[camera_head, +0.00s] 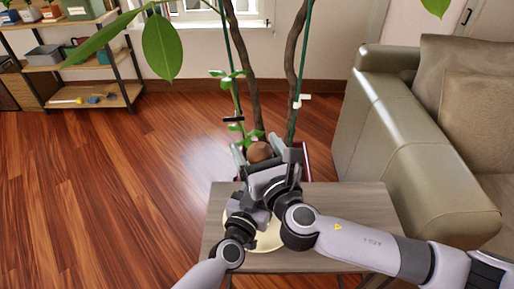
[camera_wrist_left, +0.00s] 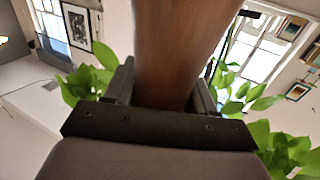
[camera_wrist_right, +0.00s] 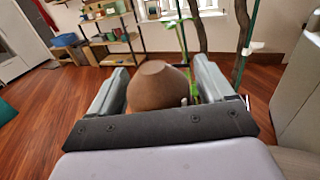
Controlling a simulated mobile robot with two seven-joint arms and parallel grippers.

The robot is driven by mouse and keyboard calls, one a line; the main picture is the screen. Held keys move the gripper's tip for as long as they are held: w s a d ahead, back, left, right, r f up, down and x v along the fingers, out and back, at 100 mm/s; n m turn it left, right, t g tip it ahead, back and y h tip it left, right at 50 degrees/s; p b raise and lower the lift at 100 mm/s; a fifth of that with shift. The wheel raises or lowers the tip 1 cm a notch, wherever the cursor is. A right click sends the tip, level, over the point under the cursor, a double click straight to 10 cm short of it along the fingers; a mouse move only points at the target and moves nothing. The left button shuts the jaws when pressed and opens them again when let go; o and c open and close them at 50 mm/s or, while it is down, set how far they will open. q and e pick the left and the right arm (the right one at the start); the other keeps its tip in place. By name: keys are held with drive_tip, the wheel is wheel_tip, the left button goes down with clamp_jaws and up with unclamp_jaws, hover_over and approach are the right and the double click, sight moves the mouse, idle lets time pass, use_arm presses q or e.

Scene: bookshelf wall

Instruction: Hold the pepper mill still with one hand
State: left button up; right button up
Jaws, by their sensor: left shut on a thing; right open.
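The pepper mill is brown wood; its rounded top (camera_head: 258,151) shows between my grippers in the head view, over the far edge of the side table. Its body (camera_wrist_left: 178,45) fills the middle of the left wrist view, and my left gripper (camera_wrist_left: 163,90) is shut on it, one finger on each side. My right gripper (camera_head: 268,160) is open at the mill's top. In the right wrist view the rounded top (camera_wrist_right: 157,88) sits between its fingers, with a gap visible at least on the right. The mill's lower part is hidden in the head view.
A small wooden side table (camera_head: 365,205) stands below my arms, with a pale round item (camera_head: 268,240) on it, partly covered. A potted plant's stems (camera_head: 292,60) rise just behind. A leather sofa (camera_head: 395,140) is close on the right. Open floor (camera_head: 100,190) lies left; a shelf (camera_head: 70,60) stands behind.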

drive_tip(key=c, duration=1)
drive_tip(key=shift+c, duration=0.2)
drive_tip(key=shift+h, duration=0.3)
drive_tip(key=m+t+h, duration=0.1)
drive_tip(key=m+h, duration=0.2)
drive_tip(key=h, duration=0.1)
drive_tip(key=shift+d, duration=0.1)
drive_tip(key=m+h, duration=0.2)
drive_tip(key=h, duration=0.1)
drive_tip(key=d+m+h, duration=0.1)
drive_tip(key=m+h, duration=0.1)
drive_tip(key=h, duration=0.2)
drive_tip(key=shift+m, duration=0.3)
drive_tip(key=shift+h, duration=0.4)
